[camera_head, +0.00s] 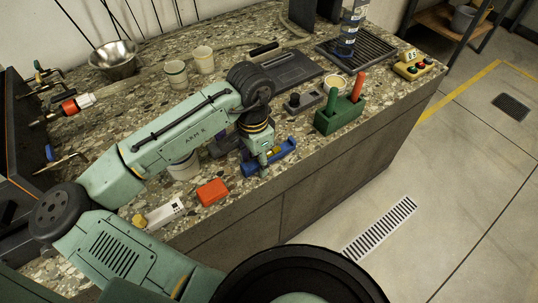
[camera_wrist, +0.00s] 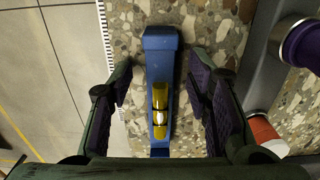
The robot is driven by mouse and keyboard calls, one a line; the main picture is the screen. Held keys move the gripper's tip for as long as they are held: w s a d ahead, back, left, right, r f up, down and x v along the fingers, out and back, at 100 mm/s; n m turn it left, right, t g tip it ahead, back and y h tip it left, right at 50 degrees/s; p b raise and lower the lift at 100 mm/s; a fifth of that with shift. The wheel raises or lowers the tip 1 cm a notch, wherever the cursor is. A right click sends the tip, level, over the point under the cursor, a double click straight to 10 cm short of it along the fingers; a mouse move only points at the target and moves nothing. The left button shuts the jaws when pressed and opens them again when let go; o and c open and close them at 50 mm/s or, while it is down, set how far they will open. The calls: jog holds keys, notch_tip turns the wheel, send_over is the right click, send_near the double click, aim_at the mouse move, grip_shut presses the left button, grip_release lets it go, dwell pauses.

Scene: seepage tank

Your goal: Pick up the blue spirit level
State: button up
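The blue spirit level (camera_head: 284,149) lies on the speckled countertop near its front edge. In the wrist view the level (camera_wrist: 159,75) runs lengthwise down the middle, with a yellow vial in its body. My gripper (camera_head: 263,168) points down over the level and hides part of it in the head view. In the wrist view my gripper (camera_wrist: 157,88) has its two fingers apart, one on each side of the level. A gap shows between the level and each finger.
An orange-red block (camera_head: 212,192) and a white device (camera_head: 166,213) lie to the left. A green holder (camera_head: 338,114) with red and green handles stands to the right. The countertop's front edge runs close beside the level, with open floor (camera_head: 345,215) beyond.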

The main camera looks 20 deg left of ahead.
grip_shut()
dwell(0.4)
jog(key=shift+r, duration=0.15)
